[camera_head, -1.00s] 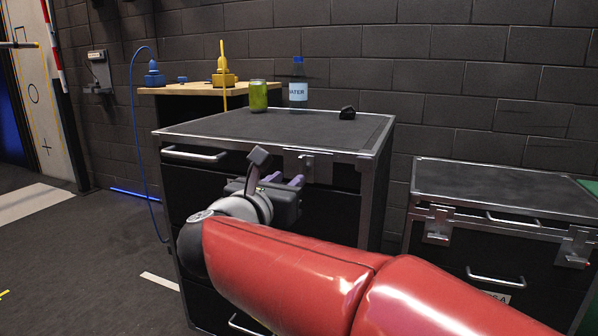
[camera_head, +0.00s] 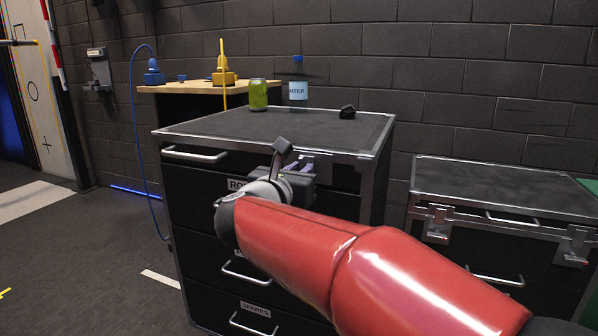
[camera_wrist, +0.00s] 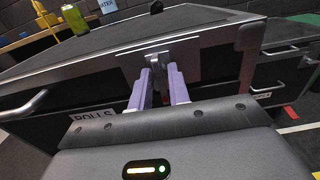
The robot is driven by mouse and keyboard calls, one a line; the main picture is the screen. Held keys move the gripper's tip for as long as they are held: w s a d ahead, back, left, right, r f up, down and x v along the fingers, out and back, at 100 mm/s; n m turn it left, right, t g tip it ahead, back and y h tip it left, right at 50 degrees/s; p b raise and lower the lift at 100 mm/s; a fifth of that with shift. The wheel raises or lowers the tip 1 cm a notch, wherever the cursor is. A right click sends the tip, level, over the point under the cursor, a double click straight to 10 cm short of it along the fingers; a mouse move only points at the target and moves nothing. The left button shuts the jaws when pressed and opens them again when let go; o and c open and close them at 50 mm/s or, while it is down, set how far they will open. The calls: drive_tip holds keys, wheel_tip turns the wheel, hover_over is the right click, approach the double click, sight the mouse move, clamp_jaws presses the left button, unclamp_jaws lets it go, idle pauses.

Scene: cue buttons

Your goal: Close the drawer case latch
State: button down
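The drawer case (camera_head: 262,127) is black with metal edges and stands in the middle of the head view. Its metal latch (camera_wrist: 186,58) is on the front, just below the top edge, and is partly hidden by my fingers. My gripper (camera_wrist: 161,74) has two lavender fingers, which stand apart with a gap between them and point at the latch. The fingertips are close below or against the latch; I cannot tell if they touch it. In the head view my gripper (camera_head: 298,166) is in front of the upper right of the case front.
A green can (camera_head: 258,95), a water bottle (camera_head: 298,91) and a dark lump (camera_head: 347,112) stand on the case top. Drawer handles (camera_head: 195,154) stick out from the front. A second, lower case (camera_head: 500,188) with latches stands at the right. Floor at the left is open.

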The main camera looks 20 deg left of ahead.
idle(0.3)
drive_tip(key=shift+a+f+n+p, duration=0.1)
drive_tip(key=shift+n+p, duration=0.9)
drive_tip(key=shift+n, duration=1.95)
drive_tip(key=shift+a+f+n+p, duration=0.15)
drive_tip(key=shift+n+p, duration=0.8)
drive_tip(key=shift+n, duration=2.05)
drive_tip(key=shift+a+f+n+p, duration=0.1)
drive_tip(key=shift+n+p, duration=0.9)
drive_tip(key=shift+n, duration=1.95)
drive_tip(key=c, duration=1.6)
unclamp_jaws()
drive_tip(key=shift+o, duration=0.2)
